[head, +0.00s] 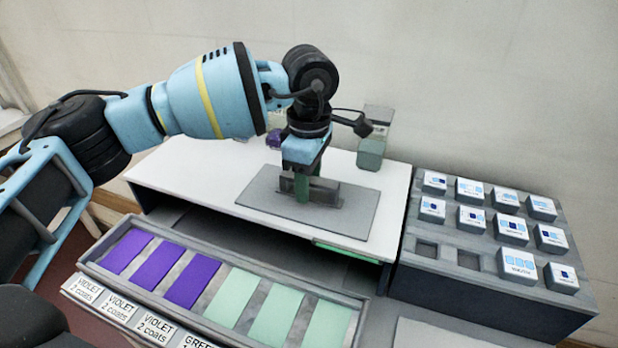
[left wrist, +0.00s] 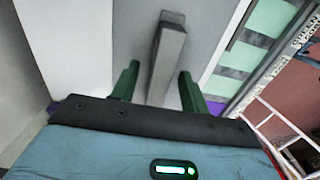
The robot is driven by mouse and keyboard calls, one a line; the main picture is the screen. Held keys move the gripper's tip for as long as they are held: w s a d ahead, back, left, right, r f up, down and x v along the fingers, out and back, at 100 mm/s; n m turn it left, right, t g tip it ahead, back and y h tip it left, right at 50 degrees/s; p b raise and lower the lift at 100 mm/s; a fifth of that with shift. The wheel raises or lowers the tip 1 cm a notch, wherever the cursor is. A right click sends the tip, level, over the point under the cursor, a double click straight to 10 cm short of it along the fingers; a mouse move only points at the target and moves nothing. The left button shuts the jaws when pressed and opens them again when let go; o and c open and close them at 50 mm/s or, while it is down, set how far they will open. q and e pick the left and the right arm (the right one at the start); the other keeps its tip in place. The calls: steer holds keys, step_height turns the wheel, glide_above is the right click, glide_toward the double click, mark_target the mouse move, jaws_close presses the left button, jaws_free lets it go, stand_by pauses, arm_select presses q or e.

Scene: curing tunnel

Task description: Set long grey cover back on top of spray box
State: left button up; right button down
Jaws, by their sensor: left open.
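The spray box (head: 190,172) is a white, wide box with a dark open front. The grey cover (head: 345,222) is a flat plate with a raised bar handle (head: 325,191), and it lies on top of the box. My left gripper (head: 302,184) points down over the cover at the handle. In the left wrist view its two green fingers (left wrist: 159,72) stand apart on either side of the grey handle (left wrist: 168,52), with gaps visible. The cover's plate (left wrist: 205,30) fills the background there. Whether its underside sits flush is hidden. My right gripper is not in view.
A tray (head: 365,305) of violet and pale green panels lies in front, with labels along its near edge. A dark rack (head: 480,290) of labelled blocks stands right of the box. A green-filled jar (head: 371,148) stands behind the box top, close to my left arm.

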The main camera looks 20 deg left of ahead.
arm_select(q)
step_height(320, 180, up, 8)
steer(key=shift+f, duration=0.1)
stand_by(0.4)
steer(key=shift+s+f, duration=0.1)
steer(key=shift+f, duration=0.05)
stand_by(0.3)
